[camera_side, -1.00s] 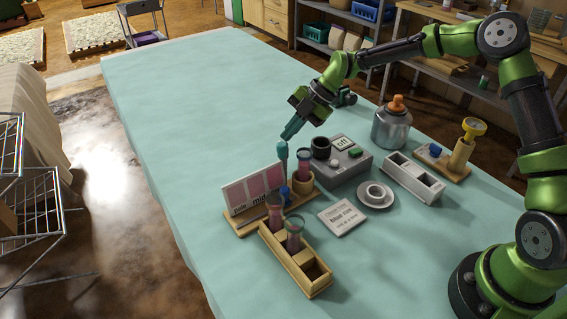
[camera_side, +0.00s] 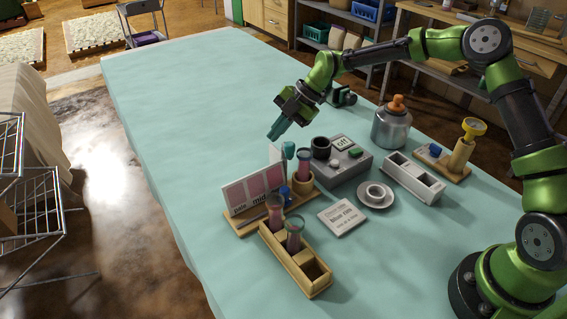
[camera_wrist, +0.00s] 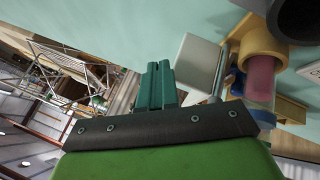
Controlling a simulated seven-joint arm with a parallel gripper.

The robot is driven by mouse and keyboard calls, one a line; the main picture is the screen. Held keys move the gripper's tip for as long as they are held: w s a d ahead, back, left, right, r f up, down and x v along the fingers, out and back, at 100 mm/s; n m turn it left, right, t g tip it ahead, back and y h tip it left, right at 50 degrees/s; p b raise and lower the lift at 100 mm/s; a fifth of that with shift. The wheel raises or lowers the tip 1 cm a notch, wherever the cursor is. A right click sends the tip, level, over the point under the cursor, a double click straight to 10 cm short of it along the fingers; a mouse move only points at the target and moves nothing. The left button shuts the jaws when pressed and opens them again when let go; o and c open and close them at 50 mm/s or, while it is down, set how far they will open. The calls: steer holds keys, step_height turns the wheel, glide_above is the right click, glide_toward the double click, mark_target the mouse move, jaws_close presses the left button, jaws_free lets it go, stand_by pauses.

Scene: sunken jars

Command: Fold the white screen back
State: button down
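The colour chart (camera_side: 252,190) stands upright on a wooden base, with pink patches and the words "pale" and "mid". A narrow white panel, seemingly the white screen (camera_side: 274,156), rises at the chart's right end, seen nearly edge-on. A teal tab (camera_side: 289,150) is beside it; how they join is unclear. In the wrist view a pale panel (camera_wrist: 195,65) lies right of the fingers, beside a grey rod. My gripper (camera_side: 271,134) has its teal fingers close together and empty, above and slightly left of the tab, apart from it. The fingers also show in the wrist view (camera_wrist: 158,68).
A wooden rack (camera_side: 310,279) with vials is in front. A grey device (camera_side: 345,160), saucer (camera_side: 375,205), white block (camera_side: 413,182) and metal bottle (camera_side: 391,127) are rightward. The table's left is clear.

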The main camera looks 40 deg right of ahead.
steer(key=shift+s+a, duration=0.15)
steer(key=w+d+r+m, duration=0.1)
steer(key=w+d+r, duration=0.2)
steer(key=d+r, duration=0.35)
steer(key=s+d+r+m+t+h, duration=0.1)
steer(key=s+r+m, duration=0.2)
steer(key=s+m, duration=0.5)
steer(key=s+r+m+t+h, duration=0.2)
steer(key=s+m, duration=0.7)
steer(key=s, duration=0.6)
steer(key=s+d+r+m+t+h, duration=0.1)
steer(key=s+r+m, duration=0.3)
steer(key=s+m, duration=0.4)
steer(key=shift+s+d+r+m+t+h, duration=0.15)
steer(key=shift+s+d+m+t+h, duration=0.25)
steer(key=shift+s, duration=1.5)
